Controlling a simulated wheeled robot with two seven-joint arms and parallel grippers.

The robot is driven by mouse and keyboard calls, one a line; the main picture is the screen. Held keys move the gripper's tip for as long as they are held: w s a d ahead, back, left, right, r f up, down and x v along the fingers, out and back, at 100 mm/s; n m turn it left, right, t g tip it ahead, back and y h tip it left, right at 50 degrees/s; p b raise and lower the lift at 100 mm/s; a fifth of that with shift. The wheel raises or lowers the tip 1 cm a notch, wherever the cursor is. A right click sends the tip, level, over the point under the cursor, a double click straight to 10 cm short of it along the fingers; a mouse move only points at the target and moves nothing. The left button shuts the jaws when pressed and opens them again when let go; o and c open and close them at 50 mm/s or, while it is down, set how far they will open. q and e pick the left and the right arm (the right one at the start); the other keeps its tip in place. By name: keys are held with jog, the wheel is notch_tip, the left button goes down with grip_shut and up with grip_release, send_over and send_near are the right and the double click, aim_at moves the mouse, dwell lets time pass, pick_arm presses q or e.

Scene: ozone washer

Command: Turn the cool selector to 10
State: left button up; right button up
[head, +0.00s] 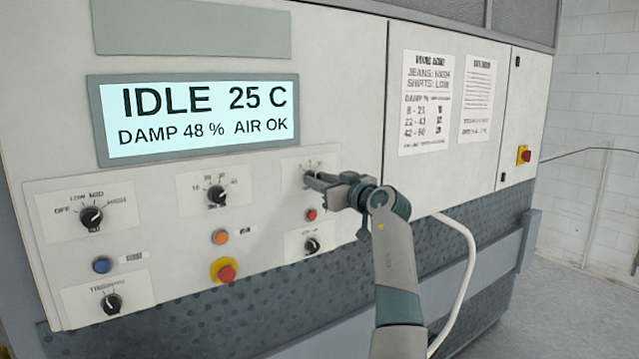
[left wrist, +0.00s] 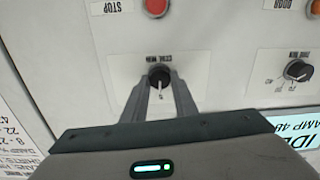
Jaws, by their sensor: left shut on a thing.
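The cool selector (left wrist: 158,75) is a small black knob with a white pointer, seen in the left wrist view under a small label that looks like "COOL MIN". Its pointer aims toward the bottom of that picture; the scale marks are mostly hidden or too small to read. My left gripper (head: 310,179) reaches the knob on the upper right control plate in the head view and covers most of it. In the left wrist view the fingers (left wrist: 158,85) are shut on the knob, one on each side. My right gripper is not in view.
Other knobs (head: 217,196), a red button (head: 311,215) below my gripper, an orange button (head: 220,237) and a red emergency stop (head: 226,272) share the panel. The display (head: 200,116) reads IDLE 25 C. A posted chart (head: 426,103) hangs to the right.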

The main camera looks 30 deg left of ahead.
pick_arm(q)
jog(key=shift+m+b, duration=1.3)
jog(key=shift+m, duration=2.3)
jog(key=o, duration=1.1)
jog(key=shift+w, duration=0.1)
jog(key=shift+c, duration=0.2)
